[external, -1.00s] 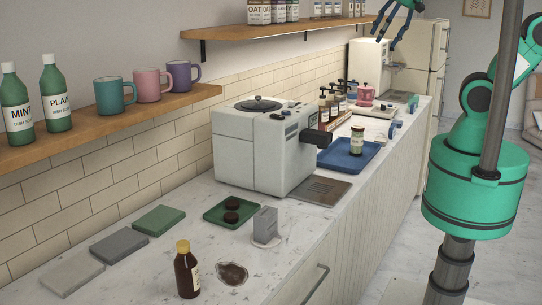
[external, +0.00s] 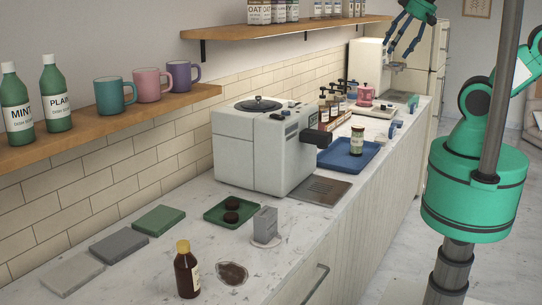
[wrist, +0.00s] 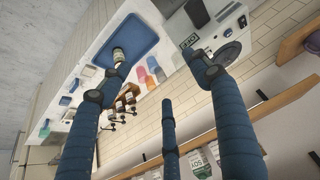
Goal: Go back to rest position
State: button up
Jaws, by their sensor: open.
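My gripper (external: 404,48) hangs in the air at the top right of the external view, near the far end of the counter. Its blue fingers point down and are spread apart. In the wrist view my gripper (wrist: 157,72) is open with nothing between the fingers. My green arm stands at the right of the external view, and part of it lies outside the picture.
A jar (external: 357,141) stands on a blue tray (external: 337,159) on the counter (external: 300,225). A white coffee machine (external: 240,150) stands nearer. Bottles and cartons line a wooden shelf (external: 280,32) above. The floor right of the counter looks clear.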

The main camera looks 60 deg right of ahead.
notch_tip(320, 180, down, 12)
jog(key=b, duration=1.1)
jog(key=shift+f+b, duration=0.15)
jog(key=shift+b, duration=0.15)
dwell(0.3)
